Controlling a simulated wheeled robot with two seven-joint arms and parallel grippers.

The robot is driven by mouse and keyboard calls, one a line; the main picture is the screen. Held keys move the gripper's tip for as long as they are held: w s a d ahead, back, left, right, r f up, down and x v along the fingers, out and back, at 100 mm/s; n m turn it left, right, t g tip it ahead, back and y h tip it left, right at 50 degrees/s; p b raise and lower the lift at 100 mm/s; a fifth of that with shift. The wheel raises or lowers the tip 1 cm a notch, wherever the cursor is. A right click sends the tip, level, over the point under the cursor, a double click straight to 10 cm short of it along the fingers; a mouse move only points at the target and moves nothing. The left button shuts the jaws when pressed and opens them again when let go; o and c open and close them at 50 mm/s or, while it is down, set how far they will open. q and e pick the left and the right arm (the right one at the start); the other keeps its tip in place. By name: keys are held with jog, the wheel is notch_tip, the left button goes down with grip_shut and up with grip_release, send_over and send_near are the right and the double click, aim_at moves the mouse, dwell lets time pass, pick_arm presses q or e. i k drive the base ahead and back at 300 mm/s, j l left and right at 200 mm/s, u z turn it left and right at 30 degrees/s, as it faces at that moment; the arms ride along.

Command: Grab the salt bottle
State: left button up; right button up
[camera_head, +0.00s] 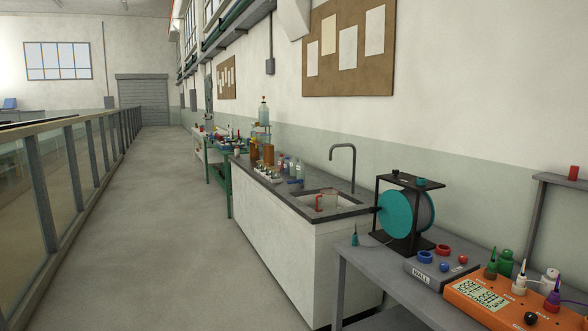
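Several bottles stand on the dark top of the white sink counter (290,220) in the middle distance. Among them are brown bottles (268,154) and small clear bottles (287,167) with coloured parts. A taller clear bottle (263,112) stands raised above them. All are too small for labels to be read, so I cannot tell which one is the salt bottle. Neither of my grippers is in view.
A near bench holds a teal reel (394,214) in a black frame, a grey box (435,268) and an orange instrument (490,302). A glass-panelled railing (62,160) runs along the left. The floor (160,220) between is clear. A tap (344,150) rises by the sink.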

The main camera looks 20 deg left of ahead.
aim_at(293, 162)
jog(key=i+j+u, duration=0.5)
jog(key=i, duration=0.3)
jog(key=i+j+u, duration=0.2)
jog(key=i+u, duration=0.15)
jog(key=i, duration=0.8)
jog(key=i+u, duration=0.35)
jog(key=i, duration=0.75)
jog(key=i+z, duration=0.15)
jog(key=i, duration=0.35)
jog(key=i+j+z, duration=0.15)
jog(key=i, duration=0.4)
jog(key=i+z, duration=0.1)
jog(key=i, duration=0.4)
